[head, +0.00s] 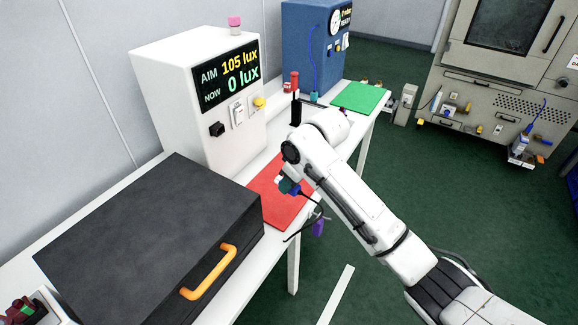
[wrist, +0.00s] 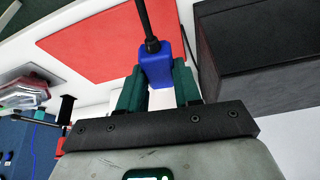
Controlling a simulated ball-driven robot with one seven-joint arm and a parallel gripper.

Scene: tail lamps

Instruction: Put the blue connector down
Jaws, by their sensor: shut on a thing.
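The blue connector (wrist: 155,66) sits between the teal fingers of my gripper (wrist: 157,84) in the wrist view, with its black cable running up out of the picture. In the head view my gripper (head: 287,186) is over the red mat (head: 270,212), and a small part of the blue connector (head: 296,190) shows there. The red mat also shows in the wrist view (wrist: 95,45), beyond the connector. I cannot tell how high the connector is above the mat.
A black case (head: 150,225) with an orange handle (head: 210,272) stands left of the mat. A white light meter box (head: 195,95) stands behind, reading 0 lux against 105. A purple piece (head: 318,227) hangs at the table's front edge. A green mat (head: 359,97) lies farther back.

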